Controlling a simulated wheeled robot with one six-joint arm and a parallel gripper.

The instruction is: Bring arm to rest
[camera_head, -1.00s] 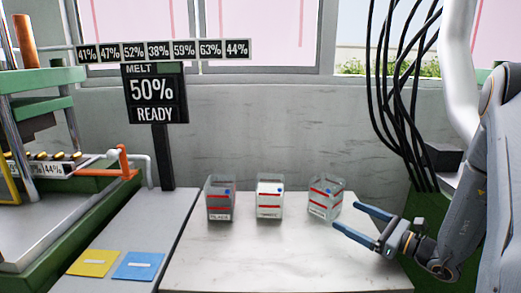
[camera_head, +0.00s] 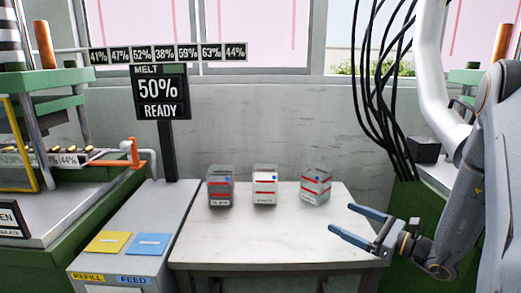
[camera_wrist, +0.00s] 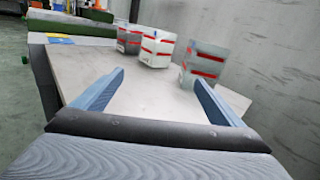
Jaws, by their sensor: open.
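My gripper (camera_head: 350,226) is open and empty, its two blue fingers spread apart over the right front part of the table. It also shows in the wrist view (camera_wrist: 160,98), with only bare tabletop between its fingers. My arm comes in from the right edge in the head view. Three clear containers with red bands stand upright in a row on the table, apart from my gripper: a left one (camera_head: 221,187), a middle one (camera_head: 265,185) and a right one (camera_head: 316,186). The right one is the nearest to my gripper.
The pale table (camera_head: 240,240) is clear in front of the containers. A yellow pad (camera_head: 108,243) and a blue pad (camera_head: 148,245) lie on a grey cabinet at left. A melt display (camera_head: 160,92) stands behind. A green press (camera_head: 60,82) is at far left. Black cables (camera_head: 385,100) hang at right.

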